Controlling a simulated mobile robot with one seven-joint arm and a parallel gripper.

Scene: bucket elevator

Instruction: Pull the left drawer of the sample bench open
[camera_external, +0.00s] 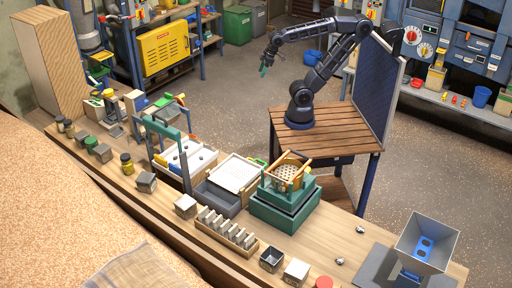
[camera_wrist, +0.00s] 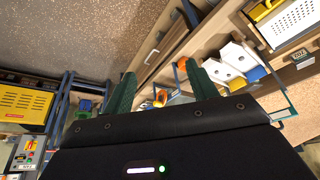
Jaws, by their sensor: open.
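The sample bench (camera_external: 345,228) is the long wooden bench across the front of the external view. Its drawer side faces away from that camera and is hidden there. I cannot tell for certain which drawer this is, and no drawer shows clearly pulled out. My gripper (camera_external: 266,68) is raised over the floor, apart from the bench. Its green fingers are spread and empty in the wrist view (camera_wrist: 160,72).
The bench top carries a green frame, white trays (camera_external: 190,158), a green sieve stand (camera_external: 285,195) and a grey hopper (camera_external: 425,243). A yellow cabinet (camera_external: 163,50) stands at back left. Open floor (camera_external: 225,90) lies between.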

